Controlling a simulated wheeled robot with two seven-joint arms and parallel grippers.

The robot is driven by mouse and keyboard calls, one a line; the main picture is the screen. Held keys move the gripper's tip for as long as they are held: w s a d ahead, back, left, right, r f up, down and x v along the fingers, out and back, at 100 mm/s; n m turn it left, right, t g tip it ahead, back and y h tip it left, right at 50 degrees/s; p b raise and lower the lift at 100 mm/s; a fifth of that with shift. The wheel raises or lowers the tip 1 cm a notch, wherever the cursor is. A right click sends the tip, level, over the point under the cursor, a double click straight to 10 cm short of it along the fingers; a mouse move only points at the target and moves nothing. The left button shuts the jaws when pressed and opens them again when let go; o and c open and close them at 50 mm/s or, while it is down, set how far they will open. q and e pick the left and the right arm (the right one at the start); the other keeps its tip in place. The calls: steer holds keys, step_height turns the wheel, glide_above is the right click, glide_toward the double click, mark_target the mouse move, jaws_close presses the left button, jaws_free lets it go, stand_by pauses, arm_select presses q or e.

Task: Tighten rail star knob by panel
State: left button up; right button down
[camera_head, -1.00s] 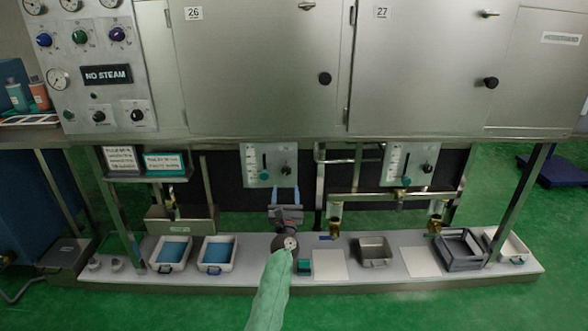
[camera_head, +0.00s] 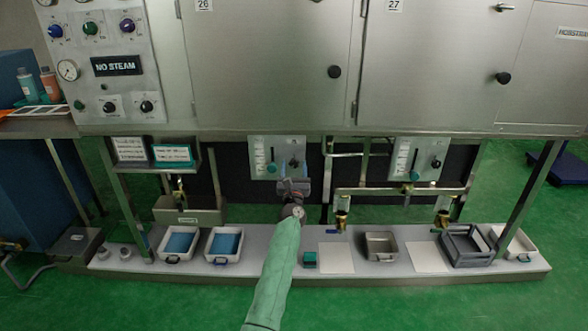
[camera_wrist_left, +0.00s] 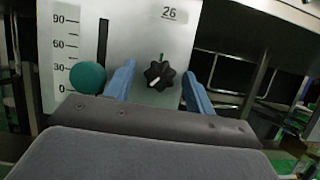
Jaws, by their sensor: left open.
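The black star knob (camera_wrist_left: 158,76) with a white pointer mark sits on the pale panel (camera_wrist_left: 82,30) labelled 26, right of a 0–90 scale. In the head view the panel (camera_head: 262,145) hangs under the cabinet, with the dark knob (camera_head: 294,163) on its right half. My left gripper (camera_head: 293,181) is just below and in front of that knob. In the left wrist view its blue fingers (camera_wrist_left: 159,68) are open, one on each side of the knob, with visible gaps. I cannot tell how far the tips are from the panel. The right gripper is not in view.
A teal ball handle (camera_wrist_left: 88,77) on a slot sits close left of the left finger. A similar panel (camera_head: 418,157) is further right, by brass-fitted pipes. Below, a long shelf holds white trays (camera_head: 223,260), a metal pan (camera_head: 381,257) and a grey crate (camera_head: 466,264).

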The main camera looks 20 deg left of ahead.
arm_select(q)
steer(key=shift+c, duration=0.2)
steer(key=c, duration=0.9)
steer(key=shift+c, duration=0.2)
